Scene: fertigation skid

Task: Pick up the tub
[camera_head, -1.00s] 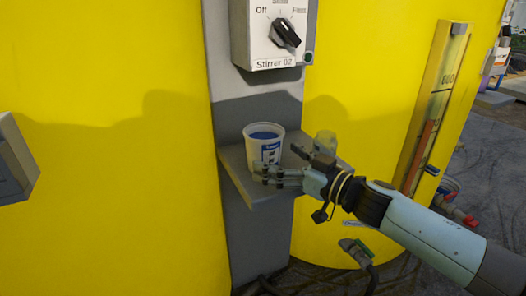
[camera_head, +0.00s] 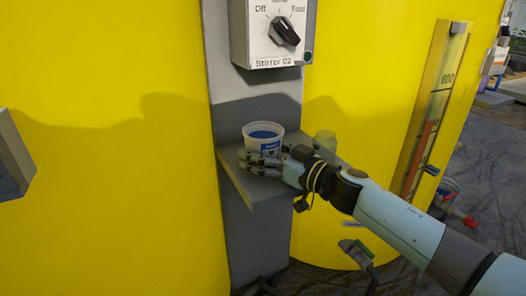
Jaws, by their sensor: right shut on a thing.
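The tub (camera_head: 263,136) is a small white cup-shaped container with a blue label and blue contents. It stands upright on a small grey shelf (camera_head: 252,192) fixed to a grey post. My right gripper (camera_head: 258,160) reaches in from the right and is shut on the tub, its fingers across the tub's lower front. The fingers hide the tub's lower part, so I cannot tell whether its base touches the shelf. My left gripper is not in view.
A control box (camera_head: 270,35) with a black knob, marked Stirrer 02, is above the shelf. Large yellow tanks (camera_head: 110,190) flank the post. A level gauge (camera_head: 432,115) is at the right.

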